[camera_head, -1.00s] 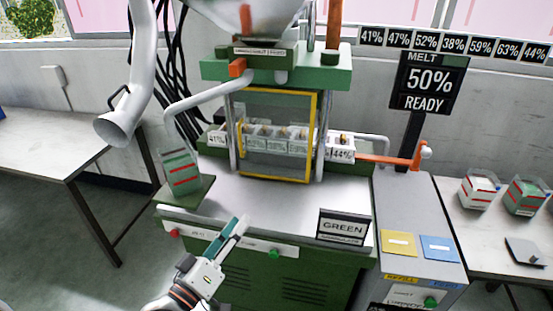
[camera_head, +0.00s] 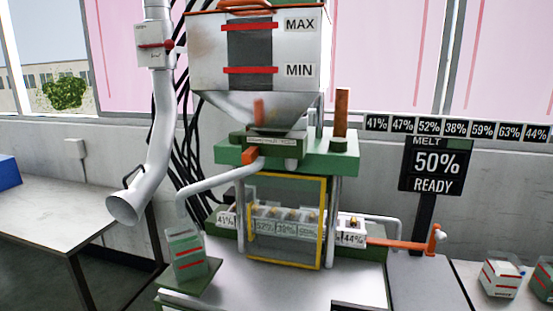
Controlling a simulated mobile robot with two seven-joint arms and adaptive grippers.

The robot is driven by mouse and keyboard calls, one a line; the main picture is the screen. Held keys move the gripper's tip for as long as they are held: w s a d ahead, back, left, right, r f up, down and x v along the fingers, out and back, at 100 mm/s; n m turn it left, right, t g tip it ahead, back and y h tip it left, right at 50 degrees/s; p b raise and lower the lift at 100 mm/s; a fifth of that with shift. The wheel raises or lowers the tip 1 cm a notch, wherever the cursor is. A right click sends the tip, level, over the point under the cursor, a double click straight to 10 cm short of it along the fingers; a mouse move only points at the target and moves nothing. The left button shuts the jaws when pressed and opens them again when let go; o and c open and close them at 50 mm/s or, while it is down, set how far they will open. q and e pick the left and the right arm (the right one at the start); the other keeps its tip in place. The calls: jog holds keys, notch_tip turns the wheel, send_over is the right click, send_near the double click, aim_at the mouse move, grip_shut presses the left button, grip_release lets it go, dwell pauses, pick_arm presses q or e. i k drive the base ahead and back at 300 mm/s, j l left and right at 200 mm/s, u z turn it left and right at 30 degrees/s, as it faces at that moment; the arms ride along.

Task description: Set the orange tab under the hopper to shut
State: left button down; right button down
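The hopper (camera_head: 305,60) is a white bin with MAX and MIN marks and a metal cone below. Under the cone, a dark labelled block (camera_head: 277,144) sits on the green machine head. The orange tab (camera_head: 250,155) sticks out at the block's left front side. The lettering on the block is too small to read, so I cannot tell which setting the tab is at. A blurry orange patch (camera_head: 259,110) also shows on the cone. Neither of my grippers is in view.
A grey pipe (camera_head: 228,174) curves below the tab to a clear box (camera_head: 187,254) at the left. A yellow-framed guard (camera_head: 323,225) is below the head. A wide white hose (camera_head: 160,150) hangs at the left. A screen (camera_head: 435,165) reads MELT 50% READY.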

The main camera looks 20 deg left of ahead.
aim_at(251, 153)
jog(key=i+j, duration=0.15)
jog(key=j, duration=0.25)
jog(key=i+j, duration=0.1)
jog(key=j, duration=0.25)
jog(key=i+j+u, duration=0.1)
jog(key=j, duration=0.3)
